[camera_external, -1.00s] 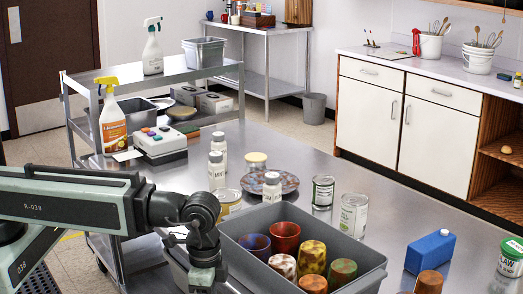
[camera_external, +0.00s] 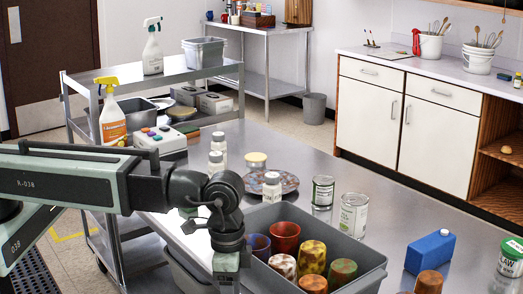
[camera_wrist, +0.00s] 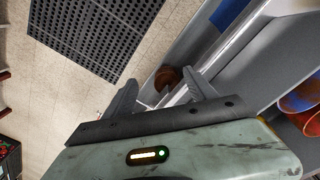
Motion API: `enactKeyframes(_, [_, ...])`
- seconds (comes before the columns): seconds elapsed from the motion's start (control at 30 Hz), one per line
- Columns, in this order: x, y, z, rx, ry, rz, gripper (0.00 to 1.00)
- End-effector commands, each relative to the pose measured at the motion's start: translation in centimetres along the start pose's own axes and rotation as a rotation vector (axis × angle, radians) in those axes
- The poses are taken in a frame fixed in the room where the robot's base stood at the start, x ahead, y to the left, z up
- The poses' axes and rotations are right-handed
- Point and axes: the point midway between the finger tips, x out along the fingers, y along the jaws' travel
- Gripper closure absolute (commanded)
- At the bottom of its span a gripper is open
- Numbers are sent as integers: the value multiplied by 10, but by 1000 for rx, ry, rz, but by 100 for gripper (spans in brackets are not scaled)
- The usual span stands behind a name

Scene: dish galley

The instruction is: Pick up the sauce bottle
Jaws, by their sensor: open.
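I cannot tell for sure which thing is the sauce bottle. In the external view several small white-capped bottles stand on the steel table, such as a rear one (camera_external: 218,140), one in front of it (camera_external: 216,166) and one by the speckled plate (camera_external: 272,187). My gripper (camera_wrist: 160,79) is open in the wrist view, its two fingers apart. A brown round thing (camera_wrist: 169,76) shows beyond and between the fingers; what it is cannot be told. In the external view my wrist is left of the grey bin, and the fingertips are out of frame.
The grey bin (camera_external: 368,268) holds several coloured cups. Two cans (camera_external: 323,192), a blue carton (camera_external: 430,252) and a brown cup (camera_external: 429,282) stand on the table. A black grate (camera_wrist: 95,30) lies on the floor.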

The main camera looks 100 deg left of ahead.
Motion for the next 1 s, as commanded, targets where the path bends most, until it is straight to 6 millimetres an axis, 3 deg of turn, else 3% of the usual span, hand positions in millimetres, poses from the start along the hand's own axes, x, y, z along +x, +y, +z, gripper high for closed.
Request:
enactKeyframes(0.03, [-36,11,-23,-12,6,8,35])
enactKeyframes(0.3, [-93,49,-84,-79,31,45,35])
enactKeyframes(0.37, [-105,49,-97,-87,36,51,35])
enactKeyframes(0.4, [-114,36,-108,-87,40,53,35])
enactKeyframes(0.57, [-105,-55,-110,-15,45,42,35])
enactKeyframes(0.77, [-112,-194,-97,101,47,24,35])
enactKeyframes(0.9, [-119,-322,-59,212,46,10,35])
enactKeyframes(1.0, [-124,-401,-21,292,44,2,35])
